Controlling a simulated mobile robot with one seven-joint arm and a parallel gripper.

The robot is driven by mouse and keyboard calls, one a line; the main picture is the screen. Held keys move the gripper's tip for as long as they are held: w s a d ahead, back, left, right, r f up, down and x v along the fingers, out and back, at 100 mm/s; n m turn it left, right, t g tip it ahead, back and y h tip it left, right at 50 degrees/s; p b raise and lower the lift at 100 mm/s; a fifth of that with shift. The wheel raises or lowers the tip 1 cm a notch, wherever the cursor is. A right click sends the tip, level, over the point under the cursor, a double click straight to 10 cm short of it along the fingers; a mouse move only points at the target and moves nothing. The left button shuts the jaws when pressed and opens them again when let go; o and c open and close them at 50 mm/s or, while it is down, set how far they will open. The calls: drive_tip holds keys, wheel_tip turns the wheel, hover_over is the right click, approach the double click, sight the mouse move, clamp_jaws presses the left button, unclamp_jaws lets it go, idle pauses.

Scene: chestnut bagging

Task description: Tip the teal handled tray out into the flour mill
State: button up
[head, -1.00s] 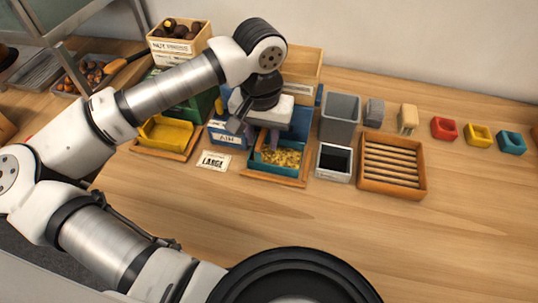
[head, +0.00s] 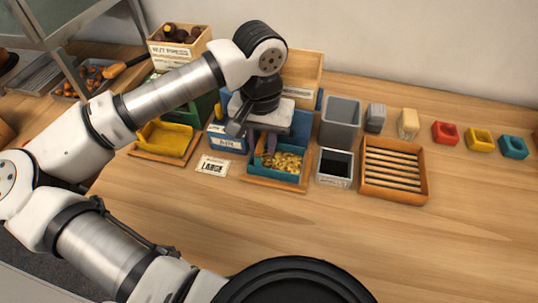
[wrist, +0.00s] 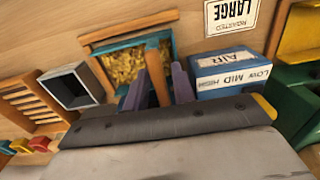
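The teal handled tray (head: 290,176) sits in a wooden frame at mid-table and holds yellowish pieces. It also shows in the wrist view (wrist: 118,50). Its upright wooden handle (wrist: 157,75) stands between the two purple fingers of my gripper (wrist: 158,82). In the head view my gripper (head: 264,146) points down at the tray's left side. Whether both fingers press on the handle is not clear. I cannot tell for certain which thing is the flour mill; a tall wooden box (head: 303,68) stands behind my gripper, partly hidden by it.
A blue box marked AIR (wrist: 232,76) stands close beside the fingers. Right of the tray are a dark-centred square bin (head: 335,181), a grey bin (head: 341,108) and a slatted wooden rack (head: 394,196). A yellow tray (head: 165,139) is at left. The front table is clear.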

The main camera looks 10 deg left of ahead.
clamp_jaws()
drive_tip(key=shift+r, duration=0.1)
drive_tip(key=shift+r+p, duration=1.1)
drive_tip(key=shift+r, duration=1.35)
